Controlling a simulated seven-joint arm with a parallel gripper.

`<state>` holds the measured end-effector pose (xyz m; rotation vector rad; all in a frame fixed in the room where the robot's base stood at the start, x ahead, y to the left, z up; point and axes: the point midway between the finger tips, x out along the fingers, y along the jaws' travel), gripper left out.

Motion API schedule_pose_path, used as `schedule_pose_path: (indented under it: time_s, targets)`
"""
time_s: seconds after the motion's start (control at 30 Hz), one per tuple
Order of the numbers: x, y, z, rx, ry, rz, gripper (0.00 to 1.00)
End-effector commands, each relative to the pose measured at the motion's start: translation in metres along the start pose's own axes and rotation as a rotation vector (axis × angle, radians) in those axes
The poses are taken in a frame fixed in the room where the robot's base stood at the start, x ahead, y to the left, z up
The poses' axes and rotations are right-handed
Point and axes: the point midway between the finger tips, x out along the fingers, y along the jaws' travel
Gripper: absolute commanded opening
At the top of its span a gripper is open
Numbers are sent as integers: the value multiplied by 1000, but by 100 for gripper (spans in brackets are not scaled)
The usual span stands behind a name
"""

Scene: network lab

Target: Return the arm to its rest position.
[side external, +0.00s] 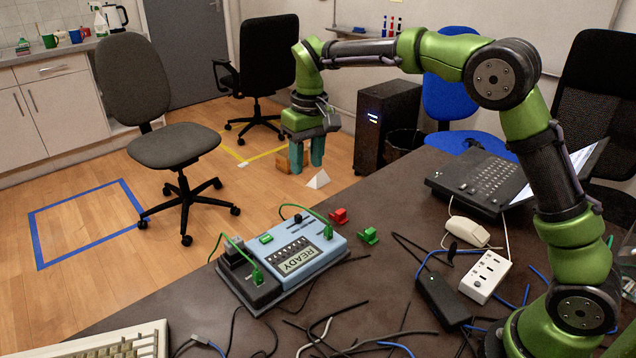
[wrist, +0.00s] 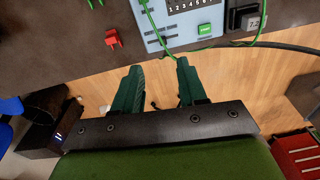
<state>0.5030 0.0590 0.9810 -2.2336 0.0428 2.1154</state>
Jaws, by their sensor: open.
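The tester (side external: 298,258) is a light blue and grey box with a display reading READY. It sits on the dark table, with green cables plugged in at both ends. My gripper (side external: 307,168) is open and empty, above and beyond the table's far edge, apart from the tester. Its fingers also show in the wrist view (wrist: 158,88).
A red clip (side external: 339,215) and a green clip (side external: 369,235) lie right of the tester. Chairs stand beyond.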

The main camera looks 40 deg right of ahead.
Motion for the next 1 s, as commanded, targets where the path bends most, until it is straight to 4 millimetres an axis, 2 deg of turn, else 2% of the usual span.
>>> schedule_pose_path:
  time_s: [0.1, 0.3, 0.47, 0.6, 0.7, 0.8, 1.0]
  targets:
    - [-20, 8, 36, 45, 63, -45, 42]
    - [-44, 19, 106, 130, 184, -125, 42]
    - [-52, 27, 165, 197, 287, -183, 42]
    - [-50, 34, 213, 246, 375, -225, 42]
    - [-46, 37, 238, 268, 429, -246, 42]
    - [-46, 39, 256, 275, 468, -259, 42]
    - [-58, 42, 262, 277, 529, -269, 42]
